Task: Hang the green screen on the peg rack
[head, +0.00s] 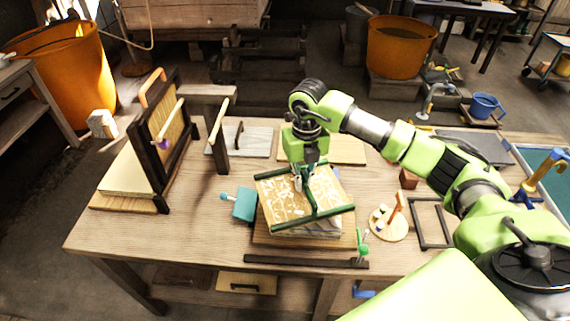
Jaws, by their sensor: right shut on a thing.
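The green screen (330,213), a patterned tan panel with dark green bars, is above or on a low stack of sheets on a wooden board (262,240) at the table's middle. I cannot tell whether it touches the stack. My right gripper (303,181) comes down from above and is shut on the screen's green handle. What looks like the peg rack stands at the left, with dark upright posts (148,165) and pale pegs (219,118). A tan panel with an orange handle (152,87) is at its left post. My left gripper is not in view.
A teal block (244,205) sits just left of the stack. A round wooden piece (388,224) and a dark empty frame (430,222) lie right. Bare tabletop shows between rack and stack.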

